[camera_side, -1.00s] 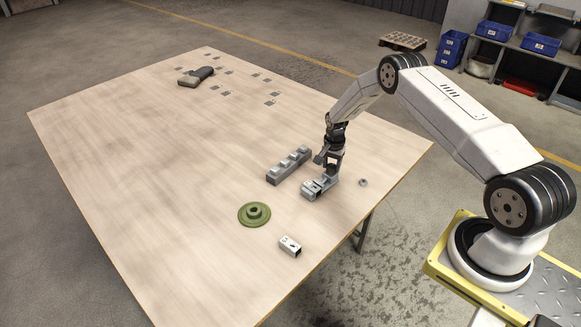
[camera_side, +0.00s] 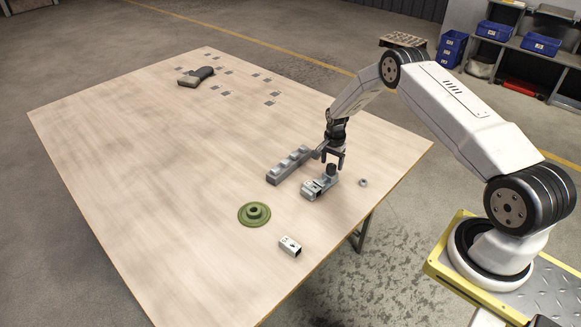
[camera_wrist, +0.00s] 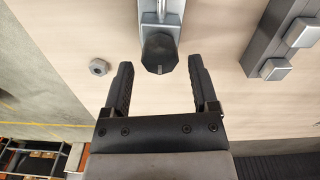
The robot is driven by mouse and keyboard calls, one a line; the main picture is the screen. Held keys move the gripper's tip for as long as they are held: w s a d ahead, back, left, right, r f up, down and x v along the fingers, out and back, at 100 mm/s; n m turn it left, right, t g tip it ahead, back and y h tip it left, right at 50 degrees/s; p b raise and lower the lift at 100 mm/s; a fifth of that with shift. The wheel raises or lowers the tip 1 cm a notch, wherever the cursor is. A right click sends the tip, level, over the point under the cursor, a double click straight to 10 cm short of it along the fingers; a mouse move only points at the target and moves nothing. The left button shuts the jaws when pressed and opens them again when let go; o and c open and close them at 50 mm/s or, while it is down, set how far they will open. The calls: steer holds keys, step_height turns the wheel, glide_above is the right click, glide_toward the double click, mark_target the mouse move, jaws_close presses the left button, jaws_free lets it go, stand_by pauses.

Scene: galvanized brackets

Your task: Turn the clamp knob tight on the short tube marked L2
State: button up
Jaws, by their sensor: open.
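The clamp (camera_side: 319,188) is a grey fixture near the table's right edge, with a dark knob (camera_side: 331,170) standing at its far end. In the wrist view the dark faceted knob (camera_wrist: 159,54) lies ahead of my fingertips, at the end of the grey clamp body (camera_wrist: 158,14). My gripper (camera_side: 334,158) is open and empty, just above the knob, with its fingers pointing down. In the wrist view the two black fingers of my gripper (camera_wrist: 160,72) stand wide apart. A short pale metal tube (camera_side: 290,246) lies apart near the front edge. No L2 mark is readable.
A long grey stepped block (camera_side: 282,173) stands left of the clamp. A hex nut (camera_side: 363,183) lies to its right. A green flanged disc (camera_side: 254,217) lies nearer the front. A dark tool (camera_side: 196,76) and several small grey plates lie at the back. The table's middle is clear.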

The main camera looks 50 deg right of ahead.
steer(key=shift+r, duration=2.25)
steer(key=shift+a+r, duration=0.3)
steer(key=shift+r, duration=0.1)
steer(key=s+a+r+n+t, duration=0.1)
steer(key=s+a+r+n, duration=0.25)
steer(key=a+r, duration=0.35)
steer(key=s+a+r+n, duration=0.2)
steer(key=a+r+n, duration=0.3)
steer(key=a+r, duration=0.2)
steer(key=s+a+r+n, duration=0.2)
steer(key=s+a+n, duration=0.2)
steer(key=s, duration=0.4)
steer(key=s+a+r+n+t, duration=0.1)
steer(key=s+a+r+n, duration=0.2)
steer(key=s, duration=0.4)
steer(key=a+n, duration=0.1)
steer(key=a, duration=0.1)
steer(key=shift+s+a+t, duration=0.3)
steer(key=shift+s+a, duration=0.05)
steer(key=shift+s, duration=0.05)
